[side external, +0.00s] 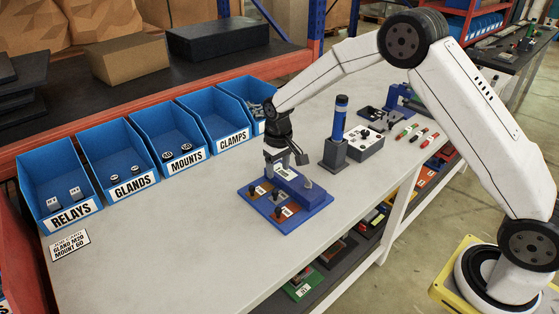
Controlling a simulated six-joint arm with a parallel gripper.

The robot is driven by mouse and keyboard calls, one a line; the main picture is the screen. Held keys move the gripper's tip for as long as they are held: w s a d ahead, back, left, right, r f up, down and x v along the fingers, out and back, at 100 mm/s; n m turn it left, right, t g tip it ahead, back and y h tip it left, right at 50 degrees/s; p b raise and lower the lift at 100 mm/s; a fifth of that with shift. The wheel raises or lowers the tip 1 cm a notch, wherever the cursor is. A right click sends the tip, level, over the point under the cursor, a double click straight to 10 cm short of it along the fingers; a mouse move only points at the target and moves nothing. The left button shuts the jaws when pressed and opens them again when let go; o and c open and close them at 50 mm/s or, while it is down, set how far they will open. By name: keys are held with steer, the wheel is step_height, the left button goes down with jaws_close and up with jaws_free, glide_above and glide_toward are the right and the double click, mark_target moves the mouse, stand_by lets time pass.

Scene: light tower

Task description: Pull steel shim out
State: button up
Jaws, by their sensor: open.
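My gripper (286,163) points down over the back part of a blue fixture (318,208) on the grey bench. Its jaws are open, close above or around a raised blue block (298,187) on the fixture. I cannot tell whether they touch it. A small grey piece (308,183) shows on this block, but I cannot tell for sure that it is the steel shim. Orange-brown plates with dark knobs (276,211) sit on the fixture's front part. The gripper hides some of the block's back left.
A dark blue-topped post (340,120) in a grey base stands right of the fixture, beside a grey control box (364,142). Blue labelled bins (133,172) line the back. Coloured markers (416,134) lie at right. Bench left of the fixture is clear, except for a card (70,245).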

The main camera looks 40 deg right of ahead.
mark_target(275, 191)
steer(key=shift+w+a+f, duration=0.1)
steer(key=shift+w+f, duration=0.4)
steer(key=shift+w, duration=0.1)
steer(key=shift+f, duration=0.15)
steer(key=shift+f, duration=3.75)
jaws_close()
